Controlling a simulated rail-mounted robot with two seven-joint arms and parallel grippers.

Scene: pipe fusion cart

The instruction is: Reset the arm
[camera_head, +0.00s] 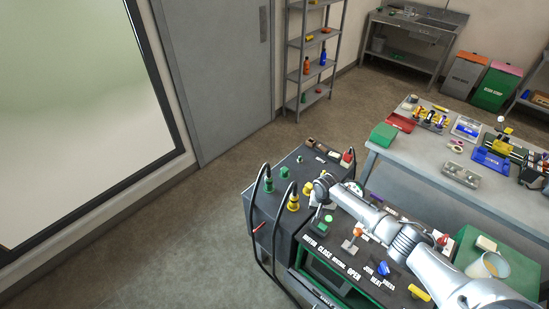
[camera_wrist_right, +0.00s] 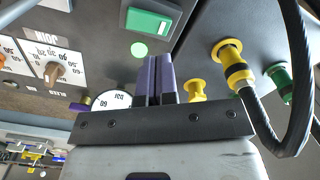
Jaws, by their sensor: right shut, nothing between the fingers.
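My right arm (camera_head: 395,235) comes in from the lower right and reaches over the dark pipe fusion cart (camera_head: 262,218). Its wrist end is above the control panel, beside the yellow cable plug (camera_head: 293,199). In the right wrist view my right gripper (camera_wrist_right: 157,60) has its two purple fingers pressed together with nothing between them. The fingers point towards the panel, just below a round green light (camera_wrist_right: 139,49) and a green rocker switch (camera_wrist_right: 148,23). I cannot tell whether the fingertips touch the panel. My left gripper is not in view.
Yellow (camera_wrist_right: 233,62) and green (camera_wrist_right: 281,80) plugs with black cables stand right of the fingers. A dial knob (camera_wrist_right: 54,72) is to the left. A grey workbench (camera_head: 420,160) with trays and tools stands behind the cart. The floor left of the cart is clear.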

